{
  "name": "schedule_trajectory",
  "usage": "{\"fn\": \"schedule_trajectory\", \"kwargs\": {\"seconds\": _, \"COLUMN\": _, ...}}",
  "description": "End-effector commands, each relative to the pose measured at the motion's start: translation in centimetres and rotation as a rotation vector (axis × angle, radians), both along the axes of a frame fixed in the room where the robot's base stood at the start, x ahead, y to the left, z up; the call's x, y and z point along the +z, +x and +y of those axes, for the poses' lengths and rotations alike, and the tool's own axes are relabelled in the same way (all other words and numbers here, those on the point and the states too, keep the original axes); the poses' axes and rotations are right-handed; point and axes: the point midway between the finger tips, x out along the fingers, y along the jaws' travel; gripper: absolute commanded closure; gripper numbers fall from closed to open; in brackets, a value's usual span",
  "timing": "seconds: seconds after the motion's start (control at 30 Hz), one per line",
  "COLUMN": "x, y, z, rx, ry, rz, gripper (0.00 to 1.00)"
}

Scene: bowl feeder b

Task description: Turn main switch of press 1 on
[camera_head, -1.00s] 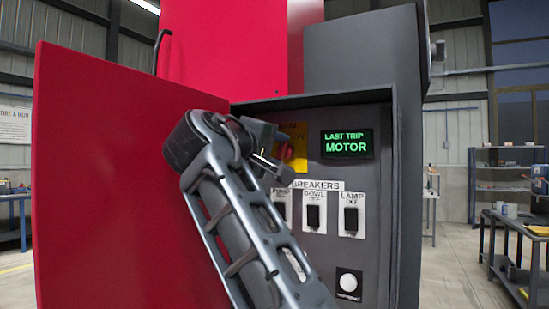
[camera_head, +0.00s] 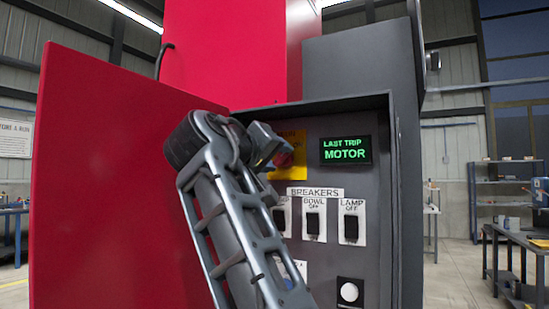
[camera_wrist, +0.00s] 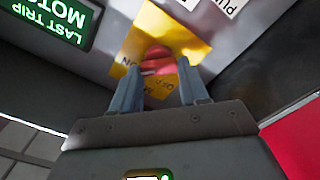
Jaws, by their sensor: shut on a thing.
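The main switch is a red rotary knob (camera_head: 284,159) on a yellow plate (camera_head: 297,173), at the upper left inside the open grey cabinet. My gripper (camera_head: 270,155) is at the knob in the head view and hides much of it. In the wrist view, my gripper (camera_wrist: 159,66) has one finger on each side of the red knob (camera_wrist: 157,58) and is shut on it. The yellow plate (camera_wrist: 187,48) lies behind the fingers, its lettering mostly covered. I cannot tell the knob's exact angle.
A display (camera_head: 346,150) reads "LAST TRIP MOTOR". Below it are black breaker switches; the bowl breaker (camera_head: 313,220) and lamp breaker (camera_head: 351,224) are labelled OFF. A white round button (camera_head: 349,292) sits lower. The red cabinet door (camera_head: 100,190) stands open on the left, close to my arm.

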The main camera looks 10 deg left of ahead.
Motion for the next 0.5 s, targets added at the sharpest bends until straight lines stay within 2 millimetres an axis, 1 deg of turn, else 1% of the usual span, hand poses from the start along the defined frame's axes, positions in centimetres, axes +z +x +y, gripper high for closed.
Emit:
{"fn": "schedule_trajectory", "kwargs": {"seconds": 0.03, "x": -0.31, "y": 0.02, "z": 0.01, "rx": -0.001, "ry": 0.002, "rz": 0.005, "gripper": 0.86}}
{"fn": "schedule_trajectory", "kwargs": {"seconds": 0.3, "x": -0.33, "y": 0.03, "z": 0.02, "rx": -0.001, "ry": 0.002, "rz": 0.006, "gripper": 0.86}}
{"fn": "schedule_trajectory", "kwargs": {"seconds": 0.33, "x": -0.33, "y": 0.03, "z": 0.02, "rx": -0.001, "ry": 0.002, "rz": 0.006, "gripper": 0.53}}
{"fn": "schedule_trajectory", "kwargs": {"seconds": 0.5, "x": -0.22, "y": 0.02, "z": 0.02, "rx": -0.001, "ry": 0.001, "rz": 0.003, "gripper": 0.37}}
